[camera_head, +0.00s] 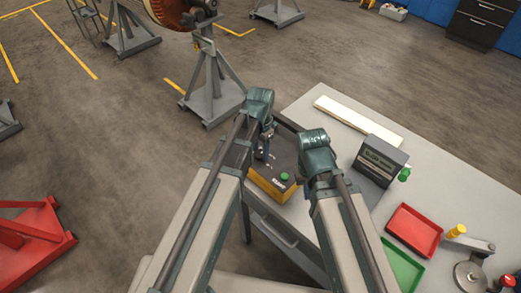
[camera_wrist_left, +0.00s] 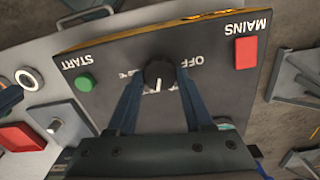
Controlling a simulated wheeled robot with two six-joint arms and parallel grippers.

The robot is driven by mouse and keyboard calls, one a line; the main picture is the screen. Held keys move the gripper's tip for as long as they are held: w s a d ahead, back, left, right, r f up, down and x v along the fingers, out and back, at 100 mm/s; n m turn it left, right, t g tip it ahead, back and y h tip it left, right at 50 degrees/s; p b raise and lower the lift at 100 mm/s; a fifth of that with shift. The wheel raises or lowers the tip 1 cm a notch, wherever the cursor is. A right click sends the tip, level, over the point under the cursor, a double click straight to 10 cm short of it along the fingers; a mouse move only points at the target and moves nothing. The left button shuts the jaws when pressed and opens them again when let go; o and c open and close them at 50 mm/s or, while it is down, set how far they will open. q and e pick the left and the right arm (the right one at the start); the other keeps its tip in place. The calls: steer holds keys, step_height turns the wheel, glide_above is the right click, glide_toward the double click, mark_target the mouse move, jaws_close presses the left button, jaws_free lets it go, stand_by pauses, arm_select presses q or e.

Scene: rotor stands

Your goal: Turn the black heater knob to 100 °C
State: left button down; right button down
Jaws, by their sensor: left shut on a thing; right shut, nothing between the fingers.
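The black heater knob (camera_wrist_left: 159,75) sits on the dark top panel of a yellow box (camera_wrist_left: 135,40). The yellow box (camera_head: 268,187) also shows on the bench in the head view. My left gripper (camera_wrist_left: 158,80) is shut on the knob, one finger on each side. The knob's white mark points toward the bottom of the left wrist view. "OFF" stands at its upper right; a "°C" label at its left is partly hidden by a finger. My left gripper (camera_head: 265,150) is above the box in the head view. My right gripper (camera_head: 306,190) is mostly hidden by its arm, right of the box.
The panel has a green START button (camera_wrist_left: 84,82) and a red MAINS switch (camera_wrist_left: 246,53). On the bench (camera_head: 345,225) are a grey display unit (camera_head: 380,158), a red tray (camera_head: 414,228) and a green tray (camera_head: 402,268). A rotor stand (camera_head: 212,95) is behind.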

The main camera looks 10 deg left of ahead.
mark_target(261, 153)
arm_select(q)
steer(key=shift+m, duration=0.9)
steer(key=shift+c, duration=1.5)
jaws_free()
steer(key=shift+r, duration=0.1)
step_height(261, 153, up, 14)
steer(key=p, duration=1.3)
steer(key=shift+f+p, duration=0.2)
steer(key=shift+p, duration=0.2)
steer(key=shift+f, duration=0.1)
